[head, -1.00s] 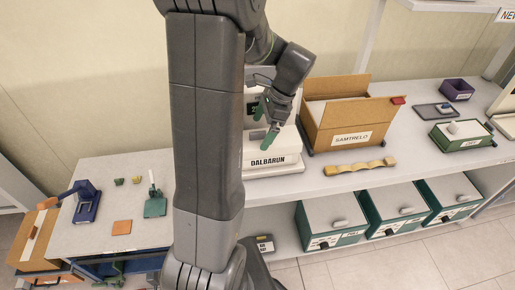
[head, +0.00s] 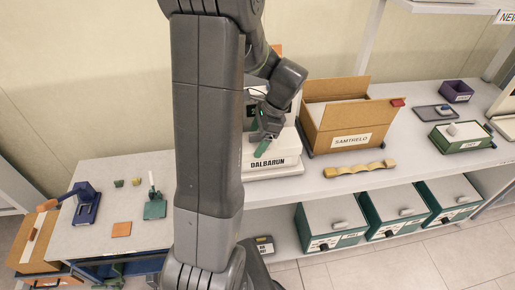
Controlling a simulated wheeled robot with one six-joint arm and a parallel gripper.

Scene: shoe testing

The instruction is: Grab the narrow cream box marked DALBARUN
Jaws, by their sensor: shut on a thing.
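The cream box marked DALBARUN (head: 288,169) stands on the light bench, its black lettering facing front. My arm hides its left side, and my gripper covers part of it. My gripper (head: 259,136), with green fingers, is down at the box's upper part and shut on it. The exact contact is partly hidden by the gripper itself.
An open brown carton marked SAMTRELO (head: 350,140) stands close on the right. A wavy tan piece (head: 358,170) lies in front of it. A green box (head: 462,140) and purple bin (head: 456,91) stand farther right.

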